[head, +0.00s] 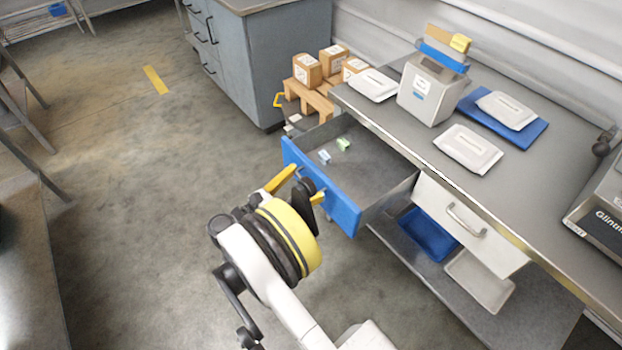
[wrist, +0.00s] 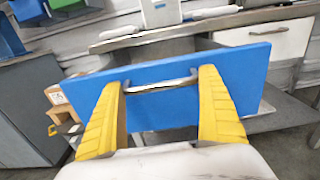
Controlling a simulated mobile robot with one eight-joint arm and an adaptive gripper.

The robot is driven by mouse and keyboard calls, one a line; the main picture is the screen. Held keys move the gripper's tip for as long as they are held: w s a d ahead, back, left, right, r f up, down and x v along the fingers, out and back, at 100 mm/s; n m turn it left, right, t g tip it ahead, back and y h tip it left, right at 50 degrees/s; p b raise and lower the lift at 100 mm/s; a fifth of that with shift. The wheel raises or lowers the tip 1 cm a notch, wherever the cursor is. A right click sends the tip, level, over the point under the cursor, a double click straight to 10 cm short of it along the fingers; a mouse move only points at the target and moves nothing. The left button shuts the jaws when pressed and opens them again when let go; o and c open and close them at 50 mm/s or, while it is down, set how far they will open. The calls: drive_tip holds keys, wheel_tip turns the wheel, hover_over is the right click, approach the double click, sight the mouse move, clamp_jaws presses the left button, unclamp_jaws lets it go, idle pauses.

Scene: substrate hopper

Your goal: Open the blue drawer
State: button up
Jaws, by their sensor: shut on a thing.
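The blue drawer (head: 322,190) stands pulled well out from under the grey metal bench, with its inside showing. Two small items, one pale blue (head: 324,157) and one pale green (head: 343,144), lie on the drawer floor. My gripper (head: 298,183) with yellow fingers is at the blue front. In the wrist view the blue drawer front (wrist: 180,75) fills the middle. My gripper (wrist: 162,90) has one finger at each end of the drawer's metal handle (wrist: 160,86), shut on it with the fingers wide apart.
A white drawer (head: 462,222) is closed to the right. The bench top (head: 420,140) holds white packets and a grey hopper (head: 430,92). The floor (head: 150,190) to the left is clear.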

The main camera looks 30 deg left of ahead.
drive_tip(key=shift+s, duration=0.2)
drive_tip(key=shift+w+d+f, duration=0.1)
drive_tip(key=shift+w, duration=0.1)
drive_tip(key=o, duration=1.2)
drive_tip(key=shift+c, duration=0.2)
drive_tip(key=shift+s, duration=0.1)
drive_tip(key=v, duration=1.1)
drive_tip(key=shift+s+a, duration=0.2)
drive_tip(key=shift+s, duration=0.15)
drive_tip(key=shift+w, duration=0.1)
